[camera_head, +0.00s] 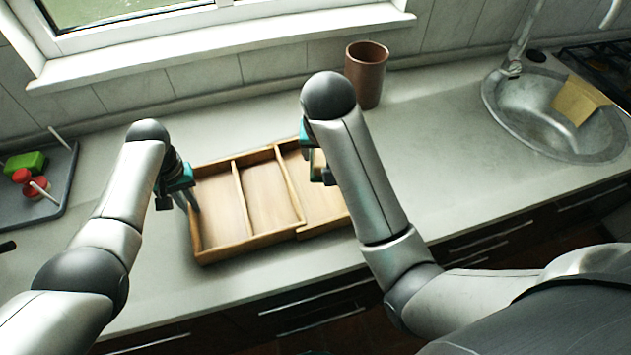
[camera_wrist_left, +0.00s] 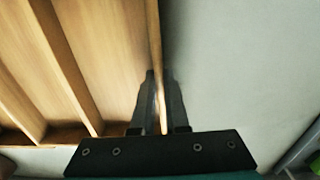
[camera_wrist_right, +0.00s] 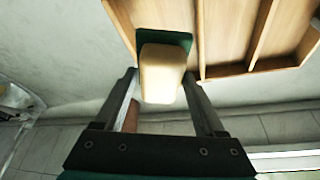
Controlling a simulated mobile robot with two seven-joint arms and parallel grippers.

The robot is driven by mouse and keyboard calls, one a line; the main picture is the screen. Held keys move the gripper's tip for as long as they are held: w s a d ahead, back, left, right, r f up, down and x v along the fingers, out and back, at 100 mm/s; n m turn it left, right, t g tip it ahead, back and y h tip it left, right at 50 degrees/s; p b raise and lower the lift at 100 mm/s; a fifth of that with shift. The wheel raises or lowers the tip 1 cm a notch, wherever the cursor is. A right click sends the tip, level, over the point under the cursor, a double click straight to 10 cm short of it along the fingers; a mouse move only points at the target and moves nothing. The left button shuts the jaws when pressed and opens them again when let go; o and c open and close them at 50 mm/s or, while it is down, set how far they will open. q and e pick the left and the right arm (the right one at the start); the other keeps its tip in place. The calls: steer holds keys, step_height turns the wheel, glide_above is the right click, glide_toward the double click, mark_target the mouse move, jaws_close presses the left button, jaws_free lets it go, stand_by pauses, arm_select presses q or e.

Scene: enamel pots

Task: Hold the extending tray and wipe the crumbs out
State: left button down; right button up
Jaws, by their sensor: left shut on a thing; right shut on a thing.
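The wooden extending tray (camera_head: 250,240) lies on the counter, with dividers and a right section set off from the left part. My left gripper (camera_head: 192,205) is shut on its left wall; the left wrist view shows the fingers on both sides of that wall (camera_wrist_left: 155,45). My right gripper (camera_wrist_right: 160,78) is shut on a pale yellow sponge (camera_wrist_right: 163,65) with a green pad. It is over the tray's right section, and my arm hides much of it in the head view. Whether the sponge touches the tray floor I cannot tell. I cannot make out any crumbs.
A brown cup (camera_head: 367,75) stands behind my right arm. A sink (camera_head: 540,130) with a yellowish cloth (camera_head: 578,100) is at the right. A dark tray (camera_head: 50,205) with red and green items is at the far left. Counter between tray and sink is clear.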

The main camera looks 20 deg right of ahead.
arm_select(q)
steer(key=shift+d, duration=0.1)
arm_select(e)
steer(key=d, duration=0.9)
steer(key=shift+d, duration=0.15)
arm_select(q)
steer(key=c, duration=1)
jaws_free()
